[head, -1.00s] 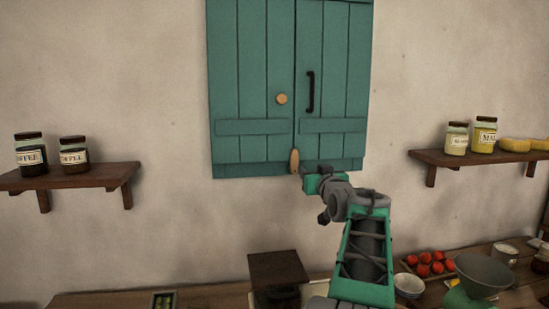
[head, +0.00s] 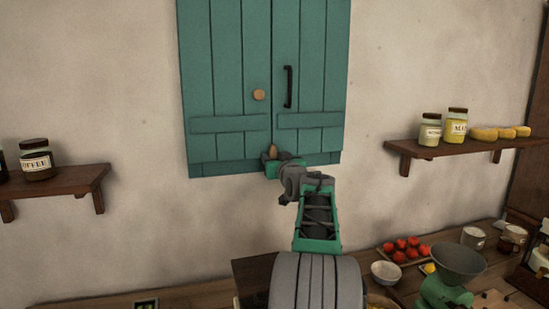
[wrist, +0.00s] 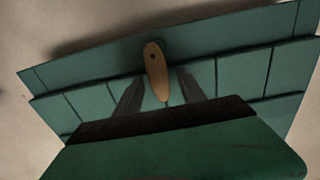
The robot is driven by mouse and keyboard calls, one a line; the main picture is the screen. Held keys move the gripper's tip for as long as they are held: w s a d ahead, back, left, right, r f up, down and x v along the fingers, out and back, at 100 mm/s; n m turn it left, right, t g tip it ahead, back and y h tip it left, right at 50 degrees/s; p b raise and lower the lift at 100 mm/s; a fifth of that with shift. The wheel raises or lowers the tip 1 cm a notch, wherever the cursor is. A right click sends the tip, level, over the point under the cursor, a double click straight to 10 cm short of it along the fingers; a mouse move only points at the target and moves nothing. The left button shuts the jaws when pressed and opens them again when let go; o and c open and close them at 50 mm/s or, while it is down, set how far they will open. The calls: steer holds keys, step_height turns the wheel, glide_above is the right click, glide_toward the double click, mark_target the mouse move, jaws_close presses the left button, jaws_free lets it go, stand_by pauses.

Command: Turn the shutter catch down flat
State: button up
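The shutter catch (head: 273,151) is a small wooden oval tab at the bottom of the teal shutters (head: 228,80), by the seam between the two doors. It stands upright; its dark pivot dot shows near its upper end in the wrist view (wrist: 156,72). My gripper (wrist: 160,78) is open, with one dark finger on each side of the catch and a visible gap to each. In the head view my gripper (head: 272,161) covers the catch's lower part. Whether either finger touches the catch I cannot tell.
The shutters carry a round wooden knob (head: 258,95) and a black handle (head: 288,87). Shelves with jars flank them, left (head: 60,185) and right (head: 450,149). The wall around the shutters is clear.

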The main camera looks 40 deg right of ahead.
jaws_close()
stand_by(0.3)
stand_by(1.0)
